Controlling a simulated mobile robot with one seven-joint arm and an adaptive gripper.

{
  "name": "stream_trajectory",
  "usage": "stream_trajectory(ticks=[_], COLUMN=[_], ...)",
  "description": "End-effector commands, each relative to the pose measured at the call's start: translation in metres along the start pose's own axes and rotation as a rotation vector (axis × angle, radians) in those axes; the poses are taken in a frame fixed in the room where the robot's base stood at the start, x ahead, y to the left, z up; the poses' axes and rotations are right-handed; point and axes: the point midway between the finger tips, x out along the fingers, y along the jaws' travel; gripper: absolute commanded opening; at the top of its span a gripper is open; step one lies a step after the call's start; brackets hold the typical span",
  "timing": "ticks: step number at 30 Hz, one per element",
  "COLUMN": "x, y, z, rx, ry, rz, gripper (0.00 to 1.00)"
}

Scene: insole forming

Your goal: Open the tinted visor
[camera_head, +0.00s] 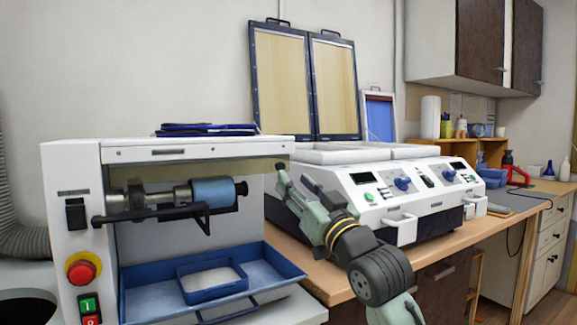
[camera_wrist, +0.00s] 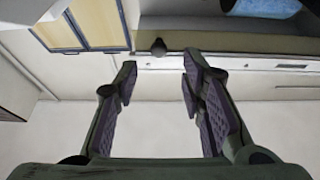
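The tinted visor (camera_head: 262,165) shows as a narrow olive-yellow band under the top front of the white grinding machine (camera_head: 68,160). In the wrist view an olive band that looks like the visor (camera_wrist: 240,44) runs across the top right. A small dark knob (camera_wrist: 158,46) sits near its left end, just beyond my fingertips and roughly between them. My gripper (camera_head: 294,179) is at the machine's upper right front corner, close to the visor's right end. In the wrist view my gripper (camera_wrist: 160,64) is open, with nothing between the fingers. Contact with the knob cannot be told.
A blue tray (camera_head: 136,291) lies in the machine below the roller (camera_head: 213,192). A red stop button (camera_head: 82,271) is on its left front. A white press unit (camera_head: 385,190) with raised framed panels (camera_head: 283,75) stands behind my arm on the wooden bench (camera_head: 440,250).

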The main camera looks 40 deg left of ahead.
Motion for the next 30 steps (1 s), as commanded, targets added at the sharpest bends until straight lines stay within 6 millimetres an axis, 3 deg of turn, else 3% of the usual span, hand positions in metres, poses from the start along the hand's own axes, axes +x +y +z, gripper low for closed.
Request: stream_trajectory(ticks=[3, 10, 21, 30], x=[0.025, 0.053, 0.058, 0.058], y=[-0.001, 0.000, 0.000, 0.000], z=[-0.003, -0.002, 0.000, 0.000], rx=[0.000, -0.001, -0.001, -0.001], ry=[-0.001, 0.001, 0.001, 0.001], rz=[-0.001, 0.001, 0.001, 0.001], gripper=[0.37, 0.37, 0.37, 0.17])
